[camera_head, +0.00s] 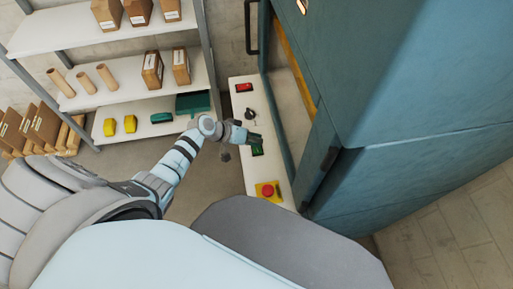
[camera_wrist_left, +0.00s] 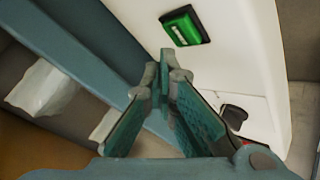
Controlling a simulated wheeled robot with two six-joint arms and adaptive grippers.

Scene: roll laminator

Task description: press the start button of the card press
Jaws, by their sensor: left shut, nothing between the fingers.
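The card press (camera_head: 420,80) is a large teal machine at the right of the head view, with a white control panel (camera_head: 236,180) along its left side. A green button (camera_head: 257,150) in a dark frame sits on the panel; it also shows in the left wrist view (camera_wrist_left: 184,26). My left gripper (camera_head: 254,137) is shut and empty over the panel, just above the green button in the head view. In the left wrist view its fingertips (camera_wrist_left: 165,62) show below the button, with a small gap in the picture. My right gripper is out of view.
A red switch (camera_head: 243,87) and a black knob (camera_head: 249,114) sit farther up the panel. A red mushroom button on a yellow base (camera_head: 268,190) sits lower down. A shelf (camera_head: 130,95) with boxes and rolls stands at the left.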

